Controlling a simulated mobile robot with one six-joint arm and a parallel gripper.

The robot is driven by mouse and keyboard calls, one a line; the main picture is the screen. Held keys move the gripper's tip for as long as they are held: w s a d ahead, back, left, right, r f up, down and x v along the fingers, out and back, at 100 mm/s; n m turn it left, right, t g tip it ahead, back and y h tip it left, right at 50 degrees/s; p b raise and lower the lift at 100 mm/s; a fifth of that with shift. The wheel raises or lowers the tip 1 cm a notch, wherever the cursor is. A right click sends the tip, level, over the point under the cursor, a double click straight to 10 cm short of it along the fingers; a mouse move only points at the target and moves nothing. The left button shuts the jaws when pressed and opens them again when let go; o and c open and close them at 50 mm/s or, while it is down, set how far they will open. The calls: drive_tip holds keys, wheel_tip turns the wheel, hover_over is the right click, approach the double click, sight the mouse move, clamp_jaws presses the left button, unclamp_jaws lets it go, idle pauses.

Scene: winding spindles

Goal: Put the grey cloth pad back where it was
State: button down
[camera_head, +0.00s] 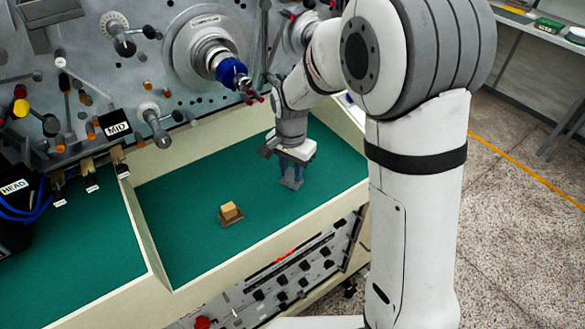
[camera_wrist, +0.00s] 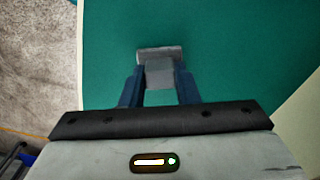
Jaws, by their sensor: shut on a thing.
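The grey cloth pad (camera_wrist: 160,74) is between the two dark blue fingers of my gripper (camera_wrist: 159,82) in the wrist view. Its far end, a wider grey strip, sticks out beyond the fingertips. In the head view my gripper (camera_head: 291,173) points down over the right part of the green-lined tray (camera_head: 190,185). The pad (camera_head: 292,184) shows at the fingertips, low over the green surface. I cannot tell whether it touches the surface. The fingers are shut on the pad.
A tan block on a brown base (camera_head: 230,213) sits on the green surface, left of my gripper. A pale divider (camera_head: 148,240) and front rim bound the tray. The machine panel with spindles (camera_head: 205,45) rises behind. The green around my gripper is clear.

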sight(291, 172)
drive_tip(key=shift+f, duration=0.2)
drive_tip(key=c, duration=1.1)
unclamp_jaws()
drive_tip(key=shift+r, duration=0.1)
wheel_tip(291, 172, up, 12)
drive_tip(key=f, duration=0.1)
drive_tip(key=s+d+n+t, duration=0.1)
drive_tip(key=s+d+n, duration=0.2)
drive_tip(key=s+d, duration=0.4)
drive_tip(key=s+d+r+n+t, duration=0.1)
drive_tip(key=s+d+n+t, duration=0.1)
drive_tip(key=s+d, duration=0.6)
drive_tip(key=s+n, duration=0.1)
drive_tip(key=s, duration=0.3)
drive_tip(key=shift+r+n+b, duration=0.2)
drive_tip(key=shift+n+b, duration=0.1)
drive_tip(key=shift+n, duration=0.1)
drive_tip(key=shift+s, duration=0.1)
